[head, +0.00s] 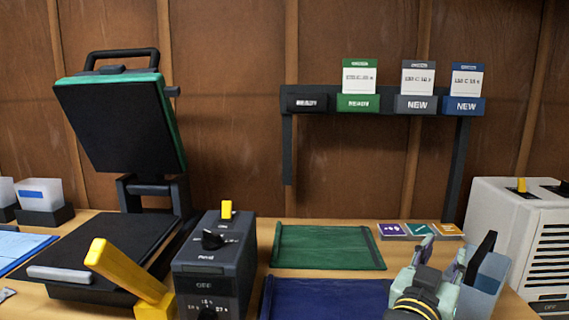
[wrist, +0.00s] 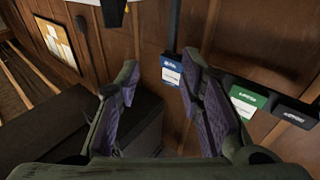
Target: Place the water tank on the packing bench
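A translucent blue-grey container with a black upright part (head: 487,272), which looks like the water tank, is at the lower right of the head view. Its lower part is cut off by the frame, so I cannot tell what it rests on. My gripper (head: 444,252) is just left of it and partly overlaps it; I cannot tell if they touch. In the wrist view my gripper (wrist: 163,88) has its two fingers apart with nothing between them. The tank is not visible there. A wooden bench top (head: 400,263) runs across the head view; I cannot tell if it is the packing bench.
A heat press (head: 125,120) stands open at left, beside a dark control box (head: 215,255). A green mat (head: 328,247) and blue mat (head: 325,298) lie mid-bench. A white louvred machine (head: 515,235) stands at right. A label rack (head: 390,103) hangs on the wall.

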